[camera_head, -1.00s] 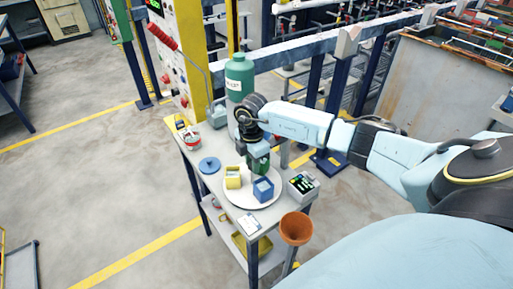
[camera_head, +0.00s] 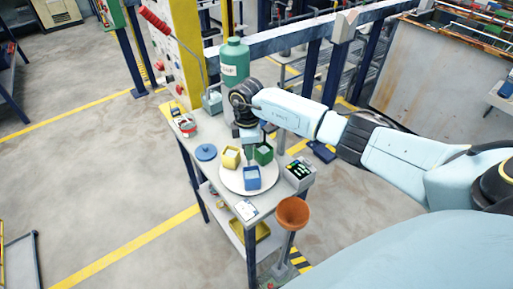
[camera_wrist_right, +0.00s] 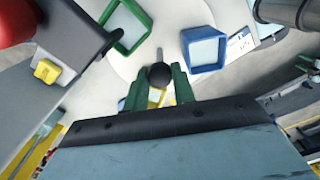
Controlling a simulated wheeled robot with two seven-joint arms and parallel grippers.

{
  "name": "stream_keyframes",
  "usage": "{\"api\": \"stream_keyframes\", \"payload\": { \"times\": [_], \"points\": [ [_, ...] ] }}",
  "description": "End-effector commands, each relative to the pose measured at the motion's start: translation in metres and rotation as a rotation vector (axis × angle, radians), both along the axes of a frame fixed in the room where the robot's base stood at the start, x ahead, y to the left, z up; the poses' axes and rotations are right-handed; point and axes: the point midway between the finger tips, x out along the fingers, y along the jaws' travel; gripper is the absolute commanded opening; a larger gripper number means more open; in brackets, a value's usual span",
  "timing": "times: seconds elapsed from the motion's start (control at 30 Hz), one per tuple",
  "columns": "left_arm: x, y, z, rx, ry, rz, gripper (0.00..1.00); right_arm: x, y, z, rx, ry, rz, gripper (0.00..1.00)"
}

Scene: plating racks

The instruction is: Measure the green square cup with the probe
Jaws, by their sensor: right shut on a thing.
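In the right wrist view the green cup (camera_wrist_right: 126,25) is at the upper left, the blue cup (camera_wrist_right: 204,49) at the right, and the yellow cup is mostly hidden behind the fingers. My right gripper (camera_head: 248,143) is above the plate's far side, beside the green cup. Its green fingers are shut on the probe (camera_wrist_right: 160,74), which shows a black round knob and thin grey stem. The stem appears apart from the cups. My left gripper is not visible.
A small meter box (camera_head: 300,173) stands at the table's right edge, with an orange funnel-shaped pot (camera_head: 293,213) below it. A blue lid (camera_head: 206,152) lies left of the plate. A green bottle (camera_head: 235,63) stands behind my right gripper.

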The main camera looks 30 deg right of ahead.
Motion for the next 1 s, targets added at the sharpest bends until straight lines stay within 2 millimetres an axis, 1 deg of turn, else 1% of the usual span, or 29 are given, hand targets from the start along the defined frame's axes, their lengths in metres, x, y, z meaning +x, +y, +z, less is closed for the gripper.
{"api": "stream_keyframes", "payload": {
  "times": [0.03, 0.3, 0.73, 0.77, 0.9, 1.0],
  "points": [
    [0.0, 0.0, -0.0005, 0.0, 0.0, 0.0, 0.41, 0.003, 0.0011, 0.0017, -0.002, -0.005, -0.007, 0.0],
    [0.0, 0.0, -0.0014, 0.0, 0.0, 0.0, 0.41, 0.0069, 0.0084, 0.0021, -0.002, -0.005, -0.025, 0.0],
    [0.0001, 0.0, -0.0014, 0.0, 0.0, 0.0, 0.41, 0.0074, 0.0089, 0.0022, -0.002, -0.005, -0.027, 0.0],
    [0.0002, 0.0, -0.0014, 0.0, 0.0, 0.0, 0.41, 0.0074, 0.0089, 0.0022, -0.002, -0.005, -0.027, 0.28],
    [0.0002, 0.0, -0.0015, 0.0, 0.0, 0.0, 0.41, 0.0069, 0.0094, 0.0016, -0.002, -0.004, -0.026, 0.47],
    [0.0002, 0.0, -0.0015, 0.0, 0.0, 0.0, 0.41, 0.0065, 0.0097, 0.0011, -0.001, -0.002, -0.026, 0.48]
  ]
}}
